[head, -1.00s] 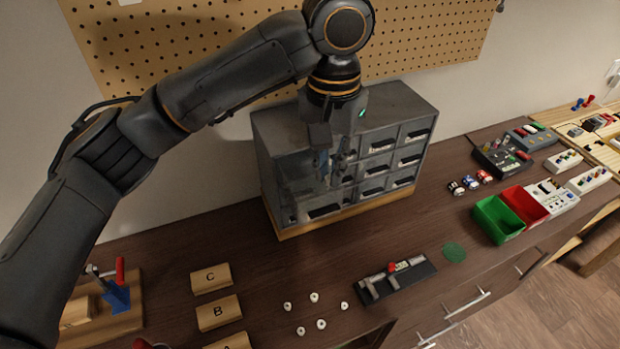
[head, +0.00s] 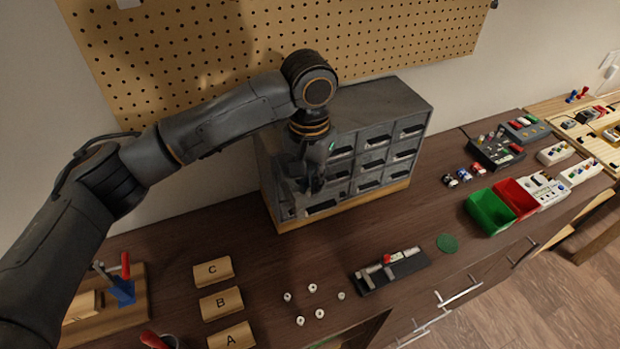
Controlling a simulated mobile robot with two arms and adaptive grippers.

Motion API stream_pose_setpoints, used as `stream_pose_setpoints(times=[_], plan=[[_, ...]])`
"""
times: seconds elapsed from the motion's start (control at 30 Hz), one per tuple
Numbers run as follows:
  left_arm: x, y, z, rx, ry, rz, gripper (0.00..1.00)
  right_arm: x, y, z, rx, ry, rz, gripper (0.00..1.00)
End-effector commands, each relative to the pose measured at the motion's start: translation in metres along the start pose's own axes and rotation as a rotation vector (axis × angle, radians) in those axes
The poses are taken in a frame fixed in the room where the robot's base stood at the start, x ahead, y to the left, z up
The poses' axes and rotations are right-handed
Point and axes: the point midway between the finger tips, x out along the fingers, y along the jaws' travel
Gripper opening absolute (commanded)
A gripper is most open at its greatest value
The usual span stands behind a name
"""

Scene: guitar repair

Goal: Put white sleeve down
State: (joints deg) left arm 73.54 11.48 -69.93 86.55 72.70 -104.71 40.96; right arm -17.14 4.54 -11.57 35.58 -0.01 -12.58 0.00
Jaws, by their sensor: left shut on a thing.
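Several small white sleeve-like pieces, one of them here (head: 312,287), stand in a loose group on the dark bench top, in front of the cabinet. My left gripper (head: 316,188) points down in front of the grey drawer cabinet (head: 386,112), above and behind these white pieces. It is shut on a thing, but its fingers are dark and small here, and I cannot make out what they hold. My right gripper is not in view.
Wooden blocks marked C (head: 212,270), B (head: 221,303) and A (head: 232,337) lie left of the white pieces. A black fixture (head: 400,270), a green disc (head: 447,243), and green (head: 490,213) and red (head: 516,198) bins stand right. Bench between cabinet and pieces is clear.

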Motion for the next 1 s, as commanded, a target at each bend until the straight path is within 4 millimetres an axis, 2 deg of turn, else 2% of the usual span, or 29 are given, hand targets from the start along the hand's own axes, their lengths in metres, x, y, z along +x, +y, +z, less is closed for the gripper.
stream_pose_setpoints(times=[0.1, 0.13, 0.23, 0.53, 0.67, 0.77, 1.0], plan=[[0.002, 0.0, 0.0, 0.0, -0.001, 0.0, 0.0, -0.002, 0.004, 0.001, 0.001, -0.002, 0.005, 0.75], [0.003, 0.0, 0.0, 0.0, 0.0, 0.0, 0.14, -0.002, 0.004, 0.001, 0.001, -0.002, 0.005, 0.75], [0.002, 0.0, 0.0, 0.0, 0.0, 0.0, 0.34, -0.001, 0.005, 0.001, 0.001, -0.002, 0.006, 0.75], [0.002, 0.0, 0.0, 0.0, 0.001, 0.0, 0.35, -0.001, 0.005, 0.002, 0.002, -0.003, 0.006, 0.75], [-0.006, 0.0, -0.001, 0.0, 0.003, 0.001, 0.35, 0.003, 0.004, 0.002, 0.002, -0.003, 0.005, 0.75], [-0.021, 0.0, -0.001, 0.0, 0.005, 0.0, 0.35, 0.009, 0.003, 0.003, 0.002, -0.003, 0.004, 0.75], [-0.073, 0.001, -0.001, 0.0, 0.005, 0.0, 0.35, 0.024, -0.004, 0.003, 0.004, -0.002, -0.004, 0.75]])
